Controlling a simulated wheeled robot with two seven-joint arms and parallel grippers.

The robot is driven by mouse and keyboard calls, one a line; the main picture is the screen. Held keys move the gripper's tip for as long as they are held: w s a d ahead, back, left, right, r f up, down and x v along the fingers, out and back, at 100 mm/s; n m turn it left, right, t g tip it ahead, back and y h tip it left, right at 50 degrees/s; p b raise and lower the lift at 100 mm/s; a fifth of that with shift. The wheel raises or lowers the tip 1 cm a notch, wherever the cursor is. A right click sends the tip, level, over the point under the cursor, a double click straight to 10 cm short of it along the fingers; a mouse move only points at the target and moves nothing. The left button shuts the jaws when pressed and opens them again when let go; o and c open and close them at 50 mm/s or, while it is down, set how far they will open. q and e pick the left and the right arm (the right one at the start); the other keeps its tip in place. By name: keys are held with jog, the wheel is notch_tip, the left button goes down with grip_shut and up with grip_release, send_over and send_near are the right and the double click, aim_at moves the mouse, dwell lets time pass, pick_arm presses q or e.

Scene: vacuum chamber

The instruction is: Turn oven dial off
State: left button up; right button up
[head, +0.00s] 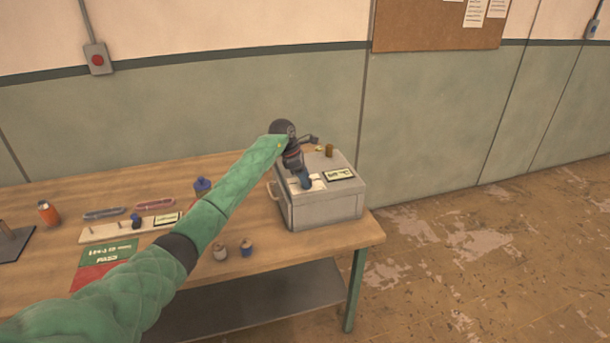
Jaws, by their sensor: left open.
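A grey box-shaped oven (325,208) stands at the right end of the wooden table, with a handle on its left side. I cannot read the dial's setting. My left gripper (303,163) is open and reaches over the oven's top from the left, with its dark fingers close to the blue part. I cannot tell whether they touch it. My wrist hides part of the oven's back left corner. My right gripper is not in view.
A brown cylinder (329,150) stands at the back of the oven's top, near a second label (338,174). A white board (110,229), a green-and-red booklet (104,260) and an orange container (48,212) are on the left.

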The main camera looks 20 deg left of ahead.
pick_arm(q)
jog(key=shift+d+f, duration=0.1)
jog(key=shift+f, duration=0.15)
jog(key=c, duration=1)
